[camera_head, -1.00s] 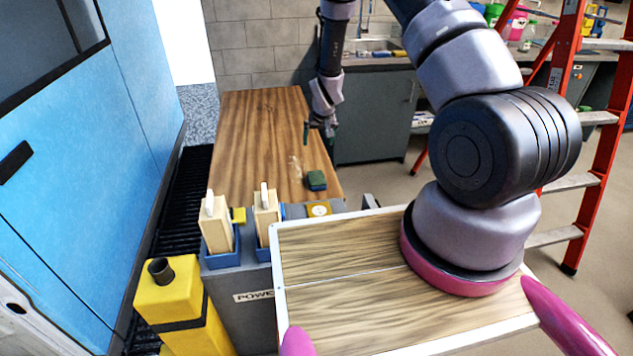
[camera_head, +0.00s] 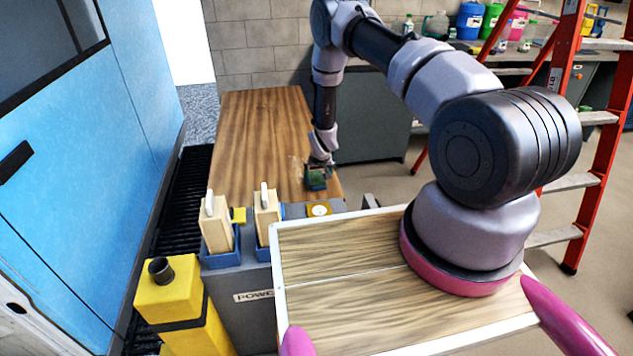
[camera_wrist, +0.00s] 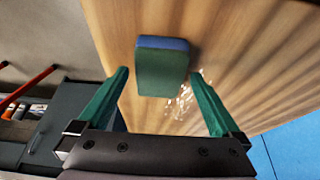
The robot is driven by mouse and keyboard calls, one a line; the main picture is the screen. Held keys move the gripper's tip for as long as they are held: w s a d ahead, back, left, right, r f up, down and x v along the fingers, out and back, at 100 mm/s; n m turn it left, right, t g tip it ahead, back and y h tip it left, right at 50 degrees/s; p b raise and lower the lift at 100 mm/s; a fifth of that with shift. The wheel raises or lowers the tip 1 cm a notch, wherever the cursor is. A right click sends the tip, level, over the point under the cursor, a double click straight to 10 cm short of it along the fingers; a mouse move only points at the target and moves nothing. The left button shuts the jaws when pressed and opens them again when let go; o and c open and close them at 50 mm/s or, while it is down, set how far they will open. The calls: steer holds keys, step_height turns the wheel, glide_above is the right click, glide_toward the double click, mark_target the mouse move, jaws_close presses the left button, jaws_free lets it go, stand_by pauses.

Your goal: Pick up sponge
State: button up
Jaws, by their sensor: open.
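The sponge (camera_head: 316,183) is a small green block with a blue layer. It lies on the wooden table near its right front edge in the head view. In the wrist view the sponge (camera_wrist: 162,68) sits ahead of and between the two green fingers, with bare table on both sides. My gripper (camera_head: 319,168) is right above the sponge in the head view and partly hides it. In the wrist view my gripper (camera_wrist: 165,90) is open and the fingers are apart from the sponge.
The wooden table (camera_head: 255,135) is otherwise mostly clear, with small pale specks beside the sponge.

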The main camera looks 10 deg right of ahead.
mark_target(317, 179)
steer(key=shift+x, duration=1.25)
steer(key=c, duration=1.3)
step_height(317, 179, up, 10)
steer(key=shift+r, duration=0.1)
